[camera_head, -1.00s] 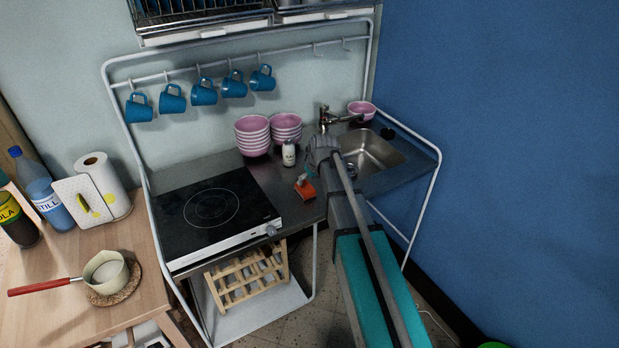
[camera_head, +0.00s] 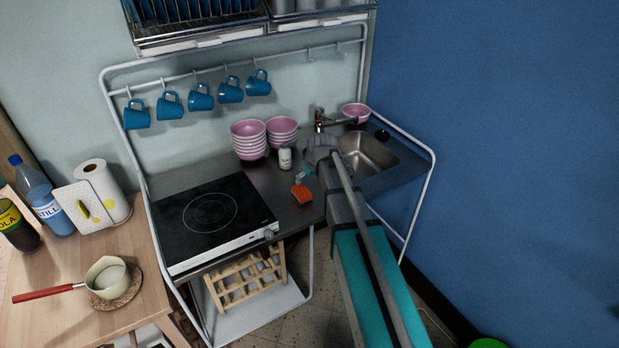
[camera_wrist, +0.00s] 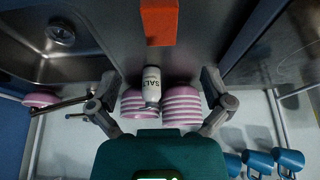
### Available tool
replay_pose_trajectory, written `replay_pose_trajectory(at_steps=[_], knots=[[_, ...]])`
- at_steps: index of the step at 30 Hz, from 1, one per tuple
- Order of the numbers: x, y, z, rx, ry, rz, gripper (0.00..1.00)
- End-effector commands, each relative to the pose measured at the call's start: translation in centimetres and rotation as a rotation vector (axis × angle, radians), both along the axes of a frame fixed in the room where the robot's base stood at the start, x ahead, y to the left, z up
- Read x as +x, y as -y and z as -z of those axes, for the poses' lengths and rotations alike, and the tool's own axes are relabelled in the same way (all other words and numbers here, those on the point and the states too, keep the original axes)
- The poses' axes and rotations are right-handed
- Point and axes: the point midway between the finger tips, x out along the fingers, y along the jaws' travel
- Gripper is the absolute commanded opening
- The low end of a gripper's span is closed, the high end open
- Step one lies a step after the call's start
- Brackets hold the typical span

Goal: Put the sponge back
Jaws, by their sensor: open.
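An orange-red block, which looks like the sponge (camera_head: 302,194), lies on the metal counter between the hob and the sink. It also shows at the top middle of the wrist view (camera_wrist: 158,22). In the wrist view my gripper (camera_wrist: 159,78) is open, its two grey fingers spread wide left and right. Nothing is held between them. The sponge appears beyond the fingertips, apart from both. In the head view my arm reaches over the counter right of the sponge and largely hides the gripper.
A white salt shaker (camera_head: 285,158) stands near the sponge, in front of stacked pink bowls (camera_head: 249,140). The sink (camera_head: 368,156) with its tap (camera_head: 320,119) is to the right, the black hob (camera_head: 212,212) to the left. Blue mugs (camera_head: 200,97) hang from a rail behind.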

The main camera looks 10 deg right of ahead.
Motion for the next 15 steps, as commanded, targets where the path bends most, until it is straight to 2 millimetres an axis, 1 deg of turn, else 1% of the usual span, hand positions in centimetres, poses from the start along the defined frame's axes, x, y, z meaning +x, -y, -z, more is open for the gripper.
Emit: replay_pose_trajectory(at_steps=[7, 10, 11, 13, 14, 15], knots=[[0.0, 0.0, 0.0, 0.0, 0.0, 0.0, 1.0], [-0.8, -0.1, 0.1, 0.0, -0.01, 0.005, 1.0], [-1.2, -0.2, 0.1, 0.001, -0.016, 0.008, 1.0], [-2.9, -0.4, 0.3, 0.001, -0.041, 0.025, 1.0], [-3.8, -0.5, 0.3, 0.0, -0.055, 0.033, 1.0], [-5.3, -0.7, 0.5, -0.001, -0.078, 0.048, 1.0]])
